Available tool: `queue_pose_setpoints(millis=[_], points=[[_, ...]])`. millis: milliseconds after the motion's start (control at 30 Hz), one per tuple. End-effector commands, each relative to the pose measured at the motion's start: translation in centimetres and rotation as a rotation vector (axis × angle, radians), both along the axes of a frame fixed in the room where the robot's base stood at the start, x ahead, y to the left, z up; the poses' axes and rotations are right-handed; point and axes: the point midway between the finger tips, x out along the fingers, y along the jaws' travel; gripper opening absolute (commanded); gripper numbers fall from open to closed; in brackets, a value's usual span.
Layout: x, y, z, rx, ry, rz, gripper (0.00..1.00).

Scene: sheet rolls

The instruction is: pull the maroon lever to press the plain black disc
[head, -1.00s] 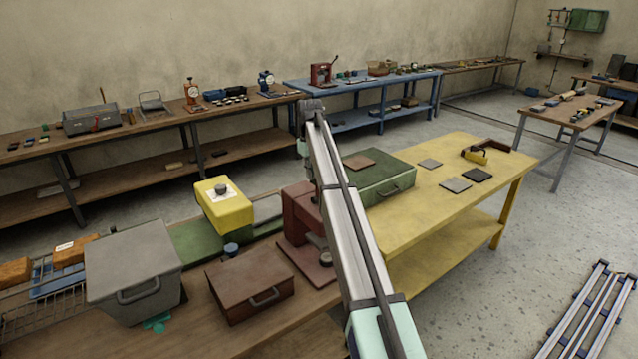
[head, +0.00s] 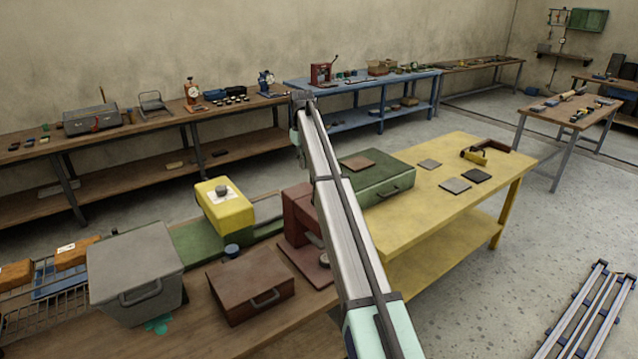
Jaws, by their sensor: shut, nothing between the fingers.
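A maroon press (head: 301,213) stands on the near wooden bench, partly behind my arm. Its maroon base plate (head: 303,262) shows, with a grey round part (head: 324,259) at its right, beside the arm. I see no lever on this press; my arm covers its right side. A smaller red press (head: 321,75) with a raised dark handle stands far off on the blue table. I cannot make out a plain black disc on the near bench.
A green case (head: 385,182) and flat square plates (head: 455,185) lie on the yellow table (head: 420,222). A maroon box (head: 243,292), grey lidded bin (head: 132,258) and yellow-topped device (head: 224,207) crowd the near bench. The yellow table's front is clear.

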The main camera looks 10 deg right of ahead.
Motion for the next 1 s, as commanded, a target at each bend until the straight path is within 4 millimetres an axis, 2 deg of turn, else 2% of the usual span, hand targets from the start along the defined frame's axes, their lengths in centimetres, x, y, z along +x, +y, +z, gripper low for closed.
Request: queue_pose_setpoints(millis=[700, 1000], points=[[1.2, 0.5, 6.6, 0.000, 0.000, 0.000, 0.00], [1.3, 0.6, 7.2, 0.000, 0.001, 0.000, 0.00]])
